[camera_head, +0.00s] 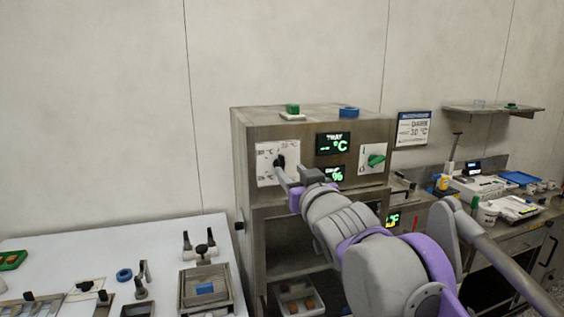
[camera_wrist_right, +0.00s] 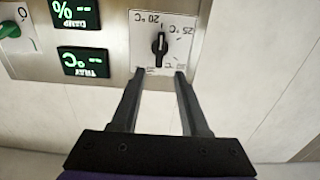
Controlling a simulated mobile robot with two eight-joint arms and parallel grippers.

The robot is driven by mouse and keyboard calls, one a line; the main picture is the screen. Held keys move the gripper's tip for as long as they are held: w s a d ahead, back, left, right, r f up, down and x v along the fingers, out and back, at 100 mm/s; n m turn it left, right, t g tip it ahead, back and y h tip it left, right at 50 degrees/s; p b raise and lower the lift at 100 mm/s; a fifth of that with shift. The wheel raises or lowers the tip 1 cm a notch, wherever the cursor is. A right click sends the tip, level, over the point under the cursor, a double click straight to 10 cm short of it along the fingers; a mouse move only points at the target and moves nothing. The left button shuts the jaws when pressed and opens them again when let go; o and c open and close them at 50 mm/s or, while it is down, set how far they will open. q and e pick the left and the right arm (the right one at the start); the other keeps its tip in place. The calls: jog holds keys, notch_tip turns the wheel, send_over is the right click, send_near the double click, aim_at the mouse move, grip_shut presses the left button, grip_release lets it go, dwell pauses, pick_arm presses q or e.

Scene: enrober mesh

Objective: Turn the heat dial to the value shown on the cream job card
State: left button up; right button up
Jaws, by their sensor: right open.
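The heat dial shows as a black knob on a white plate (camera_head: 266,176) at the left of the steel cabinet's front. In the right wrist view, the knob (camera_wrist_right: 159,45) stands about upright, among upside-down marks including 20 °C and 25 °C; its exact setting is unclear. My right gripper (camera_head: 283,170) is at the dial plate, partly covering it. In the right wrist view, the gripper (camera_wrist_right: 158,76) is open and empty, its fingertips just short of the knob. A pale card (camera_head: 413,130) with a blue header hangs on the wall; its °C number is hard to read.
The steel cabinet (camera_head: 335,199) also carries a green switch (camera_head: 376,160) and a lit TRAY display (camera_head: 333,143). A green block (camera_head: 292,109) and a blue block (camera_head: 349,112) sit on top. A white table (camera_head: 160,240) with parts stands left.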

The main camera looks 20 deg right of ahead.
aim_at(283, 163)
jog(key=w, duration=0.6)
jog(key=shift+w+p, duration=0.3)
jog(key=shift+p, duration=0.05)
grip_shut()
